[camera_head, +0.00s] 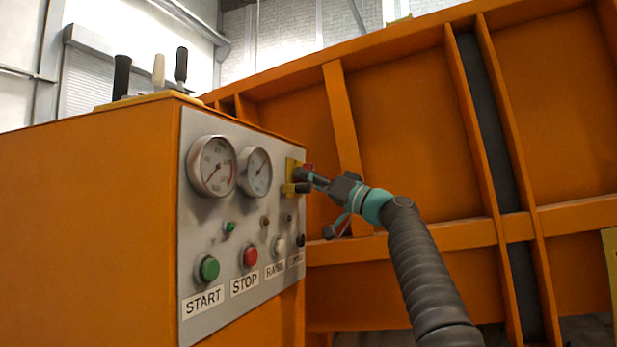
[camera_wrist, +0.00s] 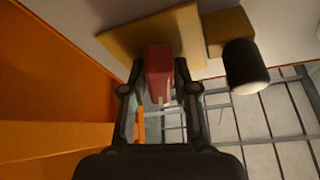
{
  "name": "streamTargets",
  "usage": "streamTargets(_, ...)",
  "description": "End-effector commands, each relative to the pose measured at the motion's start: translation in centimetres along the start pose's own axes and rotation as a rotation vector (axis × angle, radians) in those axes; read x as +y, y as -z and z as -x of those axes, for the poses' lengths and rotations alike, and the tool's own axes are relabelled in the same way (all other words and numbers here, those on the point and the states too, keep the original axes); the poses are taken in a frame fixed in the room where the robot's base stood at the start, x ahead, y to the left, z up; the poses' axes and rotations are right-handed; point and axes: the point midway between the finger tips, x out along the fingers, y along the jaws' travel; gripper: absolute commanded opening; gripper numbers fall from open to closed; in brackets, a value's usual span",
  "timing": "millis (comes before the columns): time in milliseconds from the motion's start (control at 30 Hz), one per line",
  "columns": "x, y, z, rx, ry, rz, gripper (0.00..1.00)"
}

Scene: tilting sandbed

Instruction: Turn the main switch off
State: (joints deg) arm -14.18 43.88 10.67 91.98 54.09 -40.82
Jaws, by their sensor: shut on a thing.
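The main switch is a red handle (camera_wrist: 159,72) on a yellow plate (camera_wrist: 118,44), set in the upper right of the grey control panel (camera_head: 262,213). In the head view the red handle (camera_head: 308,168) shows only in part behind my gripper (camera_head: 302,175). In the wrist view my gripper (camera_wrist: 160,95) has one finger on each side of the red handle and is shut on it. The handle's far end meets the yellow plate.
A black knob (camera_wrist: 243,68) on a yellow base sits close to the right of my gripper in the wrist view. Two gauges (camera_head: 212,166), a green START button (camera_head: 208,268) and a red STOP button (camera_head: 250,256) are on the panel. The orange sandbed (camera_head: 400,120) rises behind my arm.

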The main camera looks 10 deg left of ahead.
Motion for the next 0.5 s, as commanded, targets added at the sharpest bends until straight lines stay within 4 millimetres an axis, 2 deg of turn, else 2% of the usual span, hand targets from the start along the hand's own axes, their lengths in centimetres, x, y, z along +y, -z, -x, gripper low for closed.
streamTargets(200, 0.05, 0.12, -0.07, -0.002, 0.046, 0.11, 0.0)
streamTargets(500, 0.05, -0.01, -0.03, -0.001, 0.076, 0.183, 0.0)
